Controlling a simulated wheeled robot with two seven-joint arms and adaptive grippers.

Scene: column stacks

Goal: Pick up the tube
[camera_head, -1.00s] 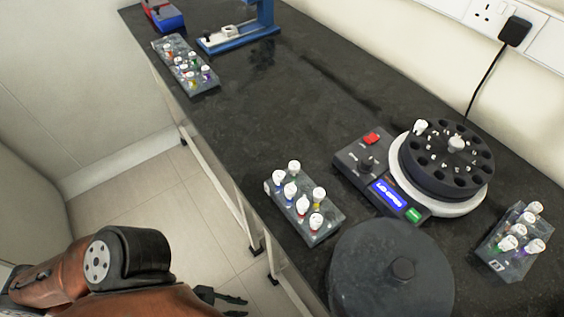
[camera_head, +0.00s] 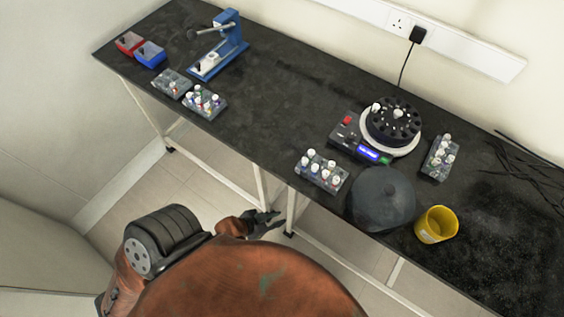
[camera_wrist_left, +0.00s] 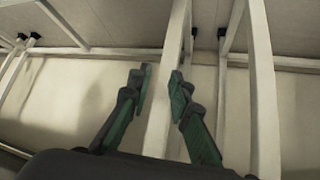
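White-capped tubes stand in several grey racks on the dark bench. One rack (camera_head: 321,174) is at the bench's front edge, one (camera_head: 440,158) is right of the centrifuge, and two more (camera_head: 205,103) (camera_head: 172,84) are at the left. One white-capped tube (camera_head: 376,107) sits in the black rotor of the centrifuge (camera_head: 392,122). My left gripper (camera_head: 268,220) is in front of the bench, apart from every tube. In the left wrist view its two fingers (camera_wrist_left: 162,82) are apart with nothing between them. Which tube is meant, I cannot tell. My right gripper is out of view.
The dark round centrifuge lid (camera_head: 381,198) and a yellow cup (camera_head: 435,224) stand near the front edge. A blue press-like device (camera_head: 220,47), a red box (camera_head: 129,43) and a blue box (camera_head: 150,54) are at the far left. Cables (camera_head: 535,165) lie at right. The bench middle is clear.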

